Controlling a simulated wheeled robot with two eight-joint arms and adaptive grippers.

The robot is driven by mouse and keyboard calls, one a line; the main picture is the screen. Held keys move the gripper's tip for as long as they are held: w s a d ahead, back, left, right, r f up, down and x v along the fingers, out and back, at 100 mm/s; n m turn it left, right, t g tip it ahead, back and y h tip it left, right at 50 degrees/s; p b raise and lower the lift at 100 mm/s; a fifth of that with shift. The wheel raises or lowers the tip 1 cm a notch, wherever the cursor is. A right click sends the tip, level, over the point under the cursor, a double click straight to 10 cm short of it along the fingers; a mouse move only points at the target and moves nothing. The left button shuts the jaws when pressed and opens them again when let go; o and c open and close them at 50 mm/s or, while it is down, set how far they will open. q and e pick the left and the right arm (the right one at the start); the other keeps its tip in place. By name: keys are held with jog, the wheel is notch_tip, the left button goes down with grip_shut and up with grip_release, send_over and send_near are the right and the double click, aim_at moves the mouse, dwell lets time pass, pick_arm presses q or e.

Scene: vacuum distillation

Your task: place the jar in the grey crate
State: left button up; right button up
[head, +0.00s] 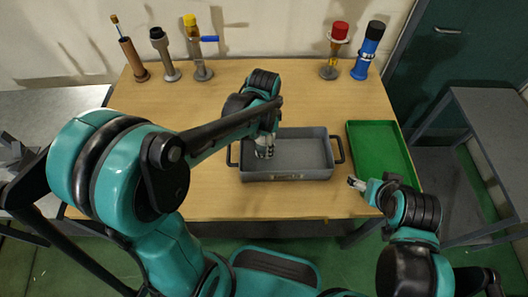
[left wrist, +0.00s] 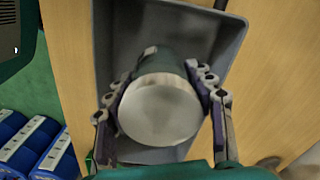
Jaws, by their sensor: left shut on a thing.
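The jar (left wrist: 160,108) has a pale round top and a dark green body in the left wrist view. My left gripper (left wrist: 162,112) is shut on it, with a finger on each side. The grey crate (head: 318,178) stands on the wooden table in the head view, and its wall also shows in the left wrist view (left wrist: 103,45). My left gripper (head: 264,150) is over the crate's left part, and the jar is mostly hidden there. I cannot tell whether the jar touches the crate floor. My right gripper (head: 357,184) is right of the crate; its jaws are too small to judge.
A green tray (head: 380,150) lies right of the crate. Several bottle-like tools line the table's back edge, including a blue one (head: 369,50) and a red-topped one (head: 335,50). The table (head: 180,105) is bare left of the crate, behind my left arm.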

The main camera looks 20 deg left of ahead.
aim_at(264, 150)
pick_arm(q)
notch_tip(264, 150, down, 4)
jog(key=shift+w+a+f+b, duration=0.1)
jog(key=shift+f+b, duration=0.05)
jog(key=shift+b, duration=0.9)
jog(key=o, duration=1)
jog(key=shift+f, duration=0.1)
jog(key=shift+c, duration=0.2)
jog(key=o, duration=0.4)
jog(key=shift+o, duration=0.2)
